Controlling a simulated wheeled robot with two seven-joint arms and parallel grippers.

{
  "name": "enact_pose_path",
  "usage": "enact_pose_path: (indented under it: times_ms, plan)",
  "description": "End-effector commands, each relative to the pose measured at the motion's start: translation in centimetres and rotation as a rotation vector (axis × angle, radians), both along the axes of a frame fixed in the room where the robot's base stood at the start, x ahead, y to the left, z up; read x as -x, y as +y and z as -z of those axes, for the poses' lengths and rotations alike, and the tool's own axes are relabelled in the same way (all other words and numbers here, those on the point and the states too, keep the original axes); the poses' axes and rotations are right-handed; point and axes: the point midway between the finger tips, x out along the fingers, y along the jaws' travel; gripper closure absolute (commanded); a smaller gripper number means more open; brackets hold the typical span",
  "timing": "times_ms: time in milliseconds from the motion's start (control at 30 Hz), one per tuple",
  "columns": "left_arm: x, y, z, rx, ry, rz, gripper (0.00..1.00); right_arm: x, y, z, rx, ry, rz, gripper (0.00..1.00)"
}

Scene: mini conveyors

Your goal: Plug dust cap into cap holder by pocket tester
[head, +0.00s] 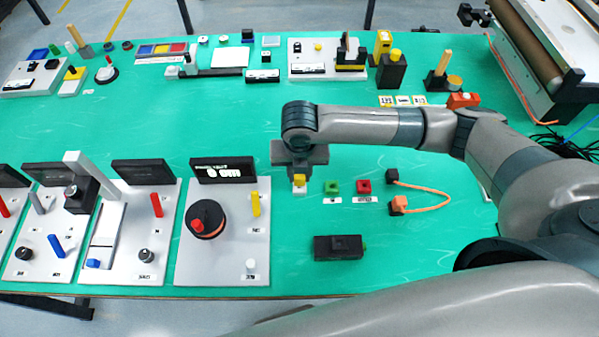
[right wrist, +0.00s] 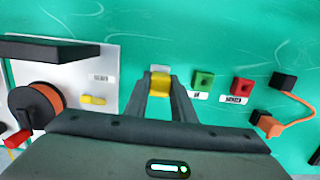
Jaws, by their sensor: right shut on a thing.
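My right gripper (head: 299,172) is shut on a small yellow block (head: 299,180), which looks like the dust cap. In the right wrist view the yellow block (right wrist: 160,84) sits between the two fingertips (right wrist: 160,90). A white patch shows just below it in the head view; I cannot tell whether the block touches the table. A green block (head: 332,187) and a red block (head: 364,186) stand to the right, by white labels. I cannot clearly pick out the pocket tester or cap holder; a yellow device (head: 383,42) stands at the back by a yellow-topped black block (head: 391,72). My left gripper is out of view.
An orange cord (head: 440,192) joins a black and an orange plug at the right. A black box (head: 338,247) lies in front. Grey panels (head: 235,265) with levers and knobs line the left front. The middle of the green table (head: 200,130) is mostly clear.

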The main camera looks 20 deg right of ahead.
Motion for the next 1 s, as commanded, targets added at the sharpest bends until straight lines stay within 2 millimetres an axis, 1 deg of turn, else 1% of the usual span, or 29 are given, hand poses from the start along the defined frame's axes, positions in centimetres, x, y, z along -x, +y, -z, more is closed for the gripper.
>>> enact_pose_path:
  times_ms: [467, 1000]
  plan:
    - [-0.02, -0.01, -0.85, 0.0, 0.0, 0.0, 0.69, 0.01, -0.01, -0.08, 0.001, 0.001, 0.0, 0.99]
    - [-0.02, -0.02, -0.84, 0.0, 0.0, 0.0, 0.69, 0.0, 0.01, -0.01, 0.0, 0.0, 0.0, 0.99]
